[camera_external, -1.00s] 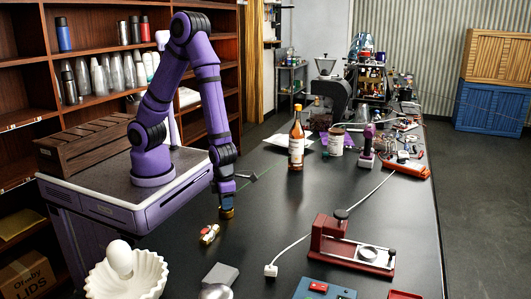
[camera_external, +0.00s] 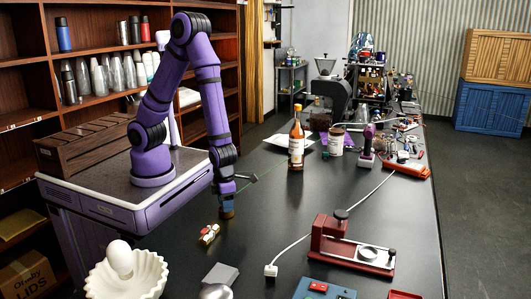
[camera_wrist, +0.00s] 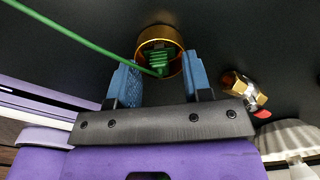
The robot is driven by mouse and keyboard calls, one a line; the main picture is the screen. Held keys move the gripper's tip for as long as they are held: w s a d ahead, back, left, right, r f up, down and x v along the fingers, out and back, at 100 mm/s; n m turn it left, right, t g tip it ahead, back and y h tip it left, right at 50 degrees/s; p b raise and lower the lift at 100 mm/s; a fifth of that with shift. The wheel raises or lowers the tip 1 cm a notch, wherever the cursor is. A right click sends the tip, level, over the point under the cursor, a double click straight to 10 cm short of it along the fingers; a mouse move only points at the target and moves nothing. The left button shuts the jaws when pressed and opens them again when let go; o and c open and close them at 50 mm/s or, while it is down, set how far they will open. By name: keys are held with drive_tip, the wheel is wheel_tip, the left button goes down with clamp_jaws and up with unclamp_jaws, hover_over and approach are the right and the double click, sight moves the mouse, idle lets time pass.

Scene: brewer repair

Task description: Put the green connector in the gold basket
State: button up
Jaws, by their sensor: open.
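The green connector (camera_wrist: 158,58) shows inside the round rim of the gold basket (camera_wrist: 143,40) in the wrist view. Its thin green cable (camera_wrist: 75,40) runs over the rim and away to the upper left. My gripper (camera_wrist: 160,80) is open, with one blue finger on each side of the connector and apart from it. In the external view, my gripper (camera_external: 226,206) points down just above the gold basket (camera_external: 228,215) on the black table. The connector itself is hidden in that view.
A brass fitting with a red part (camera_external: 209,234) lies close by; it also shows in the wrist view (camera_wrist: 245,90). A white fluted bowl (camera_external: 127,275) stands at the front left. A red device (camera_external: 350,245) and a bottle (camera_external: 296,140) stand on the table farther right.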

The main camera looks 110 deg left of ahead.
drive_tip(key=shift+r, duration=0.1)
drive_tip(key=shift+r, duration=3.45)
drive_tip(key=s+a+r+n+t+y, duration=0.1)
drive_tip(key=s+a+r+n, duration=0.25)
drive_tip(key=r+n, duration=0.45)
drive_tip(key=s+a+r+n+t, duration=0.2)
drive_tip(key=s+r+n, duration=0.3)
drive_tip(key=r, duration=0.5)
drive_tip(key=s+a+r+n+t+h, duration=0.1)
drive_tip(key=s+a+r+n+t, duration=0.1)
drive_tip(key=s+r+n, duration=0.7)
drive_tip(key=s+n, duration=0.2)
drive_tip(key=n, duration=0.3)
drive_tip(key=shift+s+a, duration=0.25)
drive_tip(key=shift+a, duration=0.05)
